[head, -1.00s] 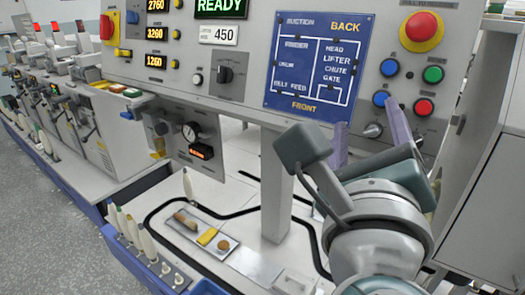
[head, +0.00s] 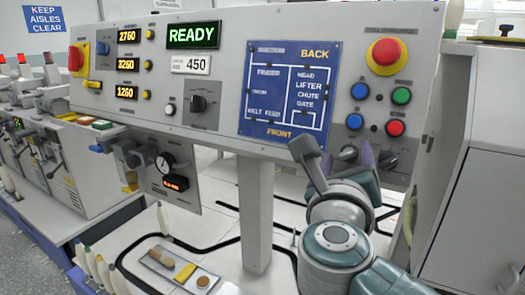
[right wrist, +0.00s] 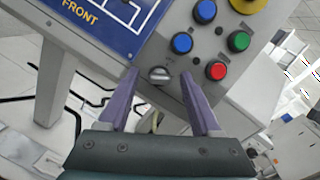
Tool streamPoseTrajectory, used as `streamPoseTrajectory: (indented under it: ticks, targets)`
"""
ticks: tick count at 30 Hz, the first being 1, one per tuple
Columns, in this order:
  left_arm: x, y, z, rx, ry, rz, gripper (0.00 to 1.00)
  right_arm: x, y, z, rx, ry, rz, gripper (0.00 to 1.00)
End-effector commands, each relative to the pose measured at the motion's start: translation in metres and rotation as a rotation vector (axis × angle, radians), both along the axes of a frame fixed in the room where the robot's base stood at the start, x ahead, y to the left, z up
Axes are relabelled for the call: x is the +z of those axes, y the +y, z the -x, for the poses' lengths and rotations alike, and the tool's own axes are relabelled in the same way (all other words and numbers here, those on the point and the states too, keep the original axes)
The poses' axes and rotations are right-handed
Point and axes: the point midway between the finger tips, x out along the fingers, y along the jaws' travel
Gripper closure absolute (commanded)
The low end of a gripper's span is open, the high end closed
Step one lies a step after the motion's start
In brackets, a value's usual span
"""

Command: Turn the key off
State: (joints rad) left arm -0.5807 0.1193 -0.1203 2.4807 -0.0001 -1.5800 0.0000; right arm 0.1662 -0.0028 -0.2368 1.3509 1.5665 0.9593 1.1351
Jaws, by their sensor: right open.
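A silver switch knob (head: 348,153) sits low on the grey control panel (head: 215,118), below the lower blue button. In the right wrist view this knob (right wrist: 160,75) shows between my two purple fingertips. I cannot make out whether it is the key or which way it is set. A second small switch (head: 388,160) is under the red button in the head view; my finger hides it in the wrist view. My right gripper (head: 347,162) is open in front of the panel, with one finger on each side of the silver knob. Contact is unclear.
Blue (head: 354,122), red (head: 395,127) and green (head: 401,95) buttons sit just above the switches. A red emergency stop (head: 386,52) is higher up. A post (head: 255,215) stands below the panel. A tray (head: 150,268) with small items lies on the bench.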

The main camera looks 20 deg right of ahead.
Motion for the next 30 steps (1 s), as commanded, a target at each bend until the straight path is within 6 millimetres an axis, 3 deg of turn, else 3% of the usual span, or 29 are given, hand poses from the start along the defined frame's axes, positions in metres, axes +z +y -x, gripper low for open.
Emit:
streamPoseTrajectory:
  ticks: [6,23,30]
  targets:
    - [-0.0002,0.0013,0.0000,-0.004,0.000,-0.005,0.50,-0.0002,-0.0001,-0.0001,0.000,0.000,0.000,0.37]
    - [-0.0002,0.0011,0.0000,-0.002,0.000,-0.004,0.50,-0.0001,0.0004,0.0002,0.001,0.000,0.000,1.00]
    - [-0.0001,-0.0006,-0.0001,0.002,0.000,0.003,0.50,0.0000,0.0004,0.0002,0.001,0.001,0.000,1.00]
